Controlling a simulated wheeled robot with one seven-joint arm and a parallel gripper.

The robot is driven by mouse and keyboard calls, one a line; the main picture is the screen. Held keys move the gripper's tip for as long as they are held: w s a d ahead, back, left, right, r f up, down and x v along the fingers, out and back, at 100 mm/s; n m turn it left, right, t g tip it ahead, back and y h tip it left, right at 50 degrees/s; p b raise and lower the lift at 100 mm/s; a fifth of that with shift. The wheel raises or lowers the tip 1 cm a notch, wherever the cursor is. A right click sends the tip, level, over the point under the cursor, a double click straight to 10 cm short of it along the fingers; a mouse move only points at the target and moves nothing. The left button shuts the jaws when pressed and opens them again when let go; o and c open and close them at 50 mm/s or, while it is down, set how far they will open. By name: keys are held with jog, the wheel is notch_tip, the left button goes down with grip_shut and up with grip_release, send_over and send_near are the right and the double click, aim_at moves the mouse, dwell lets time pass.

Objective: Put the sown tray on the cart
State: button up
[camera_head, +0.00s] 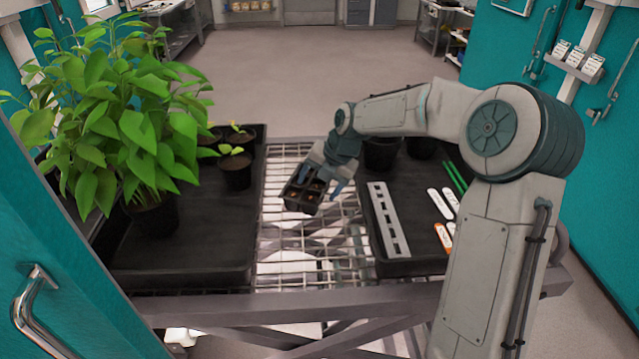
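The sown tray (303,197) is a small black cell tray with brown fill in its cells. It is tilted and sits between the fingers of my gripper (318,183), which appears shut on it. Tray and gripper are over the bare wire-mesh strip (285,262) of a grey metal-framed rack, between two large black trays. The gap between the sown tray and the mesh is hard to judge. I cannot tell for certain whether this rack is the cart.
The left black tray (190,278) holds a tall leafy plant (110,120) and small seedling pots (236,170). The right black tray (412,268) holds dark pots, a slotted grey strip (388,222), labels and green sticks. A teal door with a handle (35,310) stands left. Open floor lies beyond.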

jog(key=shift+r, duration=0.1)
jog(key=v, duration=1.1)
jog(key=s+d+f+m+h, duration=0.1)
jog(key=s+d+m, duration=0.1)
jog(key=s+m, duration=0.7)
jog(key=s+d+f+m+h, duration=0.1)
jog(key=s+d+f+m, duration=0.1)
jog(key=s+m, duration=0.8)
jog(key=s+d+f+m+h, duration=0.1)
jog(key=s+d+m+h, duration=0.1)
jog(key=s+m, duration=0.8)
jog(key=shift+s+d+f+m+t, duration=0.15)
jog(key=shift+d+f+m+t, duration=0.2)
jog(key=shift+m, duration=0.85)
